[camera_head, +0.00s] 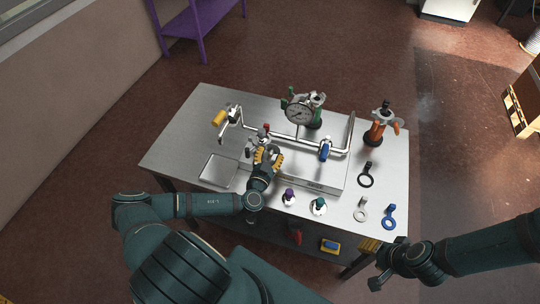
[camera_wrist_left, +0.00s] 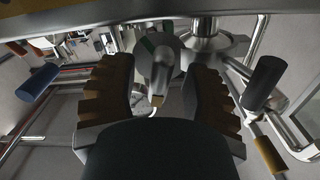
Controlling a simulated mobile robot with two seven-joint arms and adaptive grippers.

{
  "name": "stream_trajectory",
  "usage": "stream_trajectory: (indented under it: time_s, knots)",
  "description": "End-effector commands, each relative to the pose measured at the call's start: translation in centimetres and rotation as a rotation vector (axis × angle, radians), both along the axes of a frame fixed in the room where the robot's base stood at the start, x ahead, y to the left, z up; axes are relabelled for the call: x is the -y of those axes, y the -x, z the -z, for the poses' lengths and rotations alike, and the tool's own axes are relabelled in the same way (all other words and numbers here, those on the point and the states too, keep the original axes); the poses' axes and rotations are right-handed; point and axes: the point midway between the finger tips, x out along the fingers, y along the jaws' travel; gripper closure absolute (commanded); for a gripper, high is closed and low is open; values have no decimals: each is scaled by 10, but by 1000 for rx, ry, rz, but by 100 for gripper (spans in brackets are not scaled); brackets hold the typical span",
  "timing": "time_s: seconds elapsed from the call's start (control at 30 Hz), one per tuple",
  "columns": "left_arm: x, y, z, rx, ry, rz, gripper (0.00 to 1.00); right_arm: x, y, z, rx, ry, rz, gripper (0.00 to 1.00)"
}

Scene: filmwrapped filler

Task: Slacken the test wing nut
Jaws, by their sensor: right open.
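My left gripper (camera_head: 266,157) points at a metal pipe fitting (camera_head: 262,134) on the bench's pipe rig. In the left wrist view, its yellow-padded fingers (camera_wrist_left: 160,85) stand apart. A grey metal piece with a narrow lower end, possibly the test wing nut (camera_wrist_left: 156,62), shows between them. I see gaps beside it, and cannot tell whether either finger touches it. In the head view the gripper hides this spot. My right gripper (camera_head: 370,262) is open beyond the bench's front right corner, away from the rig.
The steel bench (camera_head: 170,158) carries a round gauge (camera_head: 299,113), a blue-handled valve (camera_head: 325,151), an orange-handled fitting (camera_head: 380,124) and a shallow tray (camera_head: 220,171). Purple and teal knobs (camera_head: 289,196) (camera_head: 319,205) stand near the front edge.

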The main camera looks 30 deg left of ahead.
Motion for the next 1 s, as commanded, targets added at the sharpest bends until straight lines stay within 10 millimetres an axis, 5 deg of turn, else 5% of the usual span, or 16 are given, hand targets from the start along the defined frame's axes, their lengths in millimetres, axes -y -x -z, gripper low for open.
stream_trajectory:
  time_s: [0.37, 1.0]
  knots:
    - [2, 6, 2, -3, 1, 1, 53, 0, 0, 0, 0, 0, 0, 53]
    - [26, 109, 1, -3, 0, 0, 53, 0, 0, 0, 0, 0, 0, 53]
